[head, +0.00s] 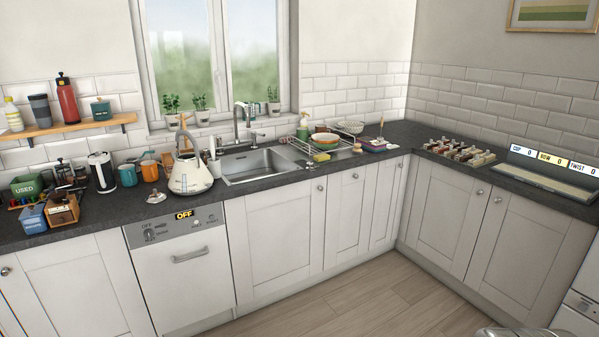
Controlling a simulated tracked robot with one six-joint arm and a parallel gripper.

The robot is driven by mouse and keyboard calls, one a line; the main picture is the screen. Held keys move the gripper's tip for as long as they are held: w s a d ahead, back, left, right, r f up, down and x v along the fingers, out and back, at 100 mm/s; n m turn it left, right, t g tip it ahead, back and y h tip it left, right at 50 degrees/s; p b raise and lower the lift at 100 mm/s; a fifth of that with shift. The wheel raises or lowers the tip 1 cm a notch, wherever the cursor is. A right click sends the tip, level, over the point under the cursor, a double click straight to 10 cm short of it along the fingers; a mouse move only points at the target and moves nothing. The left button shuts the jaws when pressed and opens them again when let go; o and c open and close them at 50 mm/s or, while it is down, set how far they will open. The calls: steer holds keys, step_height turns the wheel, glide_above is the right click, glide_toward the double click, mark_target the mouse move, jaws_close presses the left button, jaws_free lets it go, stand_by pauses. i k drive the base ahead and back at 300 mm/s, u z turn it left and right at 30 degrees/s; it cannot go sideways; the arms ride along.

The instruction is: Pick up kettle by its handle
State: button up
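A cream kettle (190,174) stands upright on the dark worktop, just left of the sink and above the white dishwasher front. Its brown arched handle (181,142) rises above the body. A white and black jug-like vessel (102,172) stands further left; I cannot tell whether it is also a kettle. My gripper cannot be made out in the head view.
A teal mug (127,175) and an orange mug (150,171) stand left of the cream kettle. The sink (250,177) is to its right. A wooden shelf (70,127) hangs above the left worktop. A grey metallic shape (520,332) is cut off at the bottom edge.

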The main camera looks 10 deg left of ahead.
mark_target(189, 175)
steer(key=u, duration=0.3)
steer(key=i, duration=1.6)
steer(key=u, duration=1)
steer(key=i, duration=0.5)
steer(key=u, duration=0.7)
steer(key=i, duration=0.5)
steer(key=u, duration=0.85)
steer(key=i, duration=0.95)
steer(key=u, duration=0.4)
